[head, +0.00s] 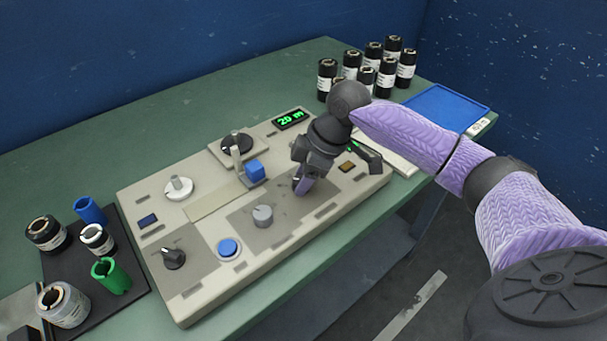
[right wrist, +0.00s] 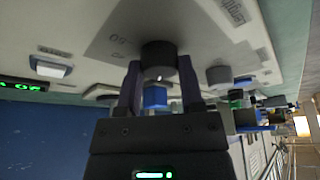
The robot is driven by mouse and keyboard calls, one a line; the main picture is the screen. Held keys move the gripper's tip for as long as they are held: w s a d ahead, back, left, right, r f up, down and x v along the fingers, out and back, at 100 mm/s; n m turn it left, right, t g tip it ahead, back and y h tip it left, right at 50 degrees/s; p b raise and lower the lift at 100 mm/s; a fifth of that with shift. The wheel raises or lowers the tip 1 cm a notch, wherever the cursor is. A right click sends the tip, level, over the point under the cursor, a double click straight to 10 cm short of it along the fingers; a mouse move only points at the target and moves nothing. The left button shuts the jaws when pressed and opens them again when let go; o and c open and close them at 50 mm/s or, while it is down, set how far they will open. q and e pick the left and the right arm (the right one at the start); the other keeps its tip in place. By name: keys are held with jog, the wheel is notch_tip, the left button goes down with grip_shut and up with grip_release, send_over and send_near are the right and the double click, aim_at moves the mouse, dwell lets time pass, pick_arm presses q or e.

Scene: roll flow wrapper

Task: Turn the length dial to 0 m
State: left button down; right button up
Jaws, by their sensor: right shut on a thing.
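My right gripper (head: 303,183) is over the right half of the beige control panel (head: 190,310). In the right wrist view its fingers (right wrist: 156,88) stand on both sides of a dark grey round dial (right wrist: 158,57) and are shut on it. Printed scale marks show on the plate around this dial. In the head view the gripper mostly hides it. The green display (head: 289,119) at the panel's back reads about 20 m. My left gripper is not in view.
A grey knob (head: 262,215), a blue button (head: 228,248), a black knob (head: 173,257) and a blue block (head: 254,170) on a lever are nearby on the panel. Black jars (head: 327,80) and a blue tray (head: 447,105) stand behind. A dark tray (head: 130,297) with rolls is at left.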

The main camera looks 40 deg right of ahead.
grip_shut()
jog(key=shift+r+n+p, duration=0.1)
jog(key=shift+n+p, duration=0.3)
jog(key=shift+p, duration=0.15)
jog(key=shift+r+n+g+y+p, duration=0.1)
jog(key=shift+n+g+y+p, duration=0.25)
jog(key=shift+n+p, duration=0.6)
jog(key=shift+w+f+n+g, duration=0.15)
jog(key=shift+n+g, duration=0.4)
jog(key=shift+n, duration=0.6)
jog(key=shift+f+n, duration=0.1)
jog(key=shift+n, duration=0.6)
jog(key=shift+n+g, duration=0.5)
jog(key=shift+n, duration=0.2)
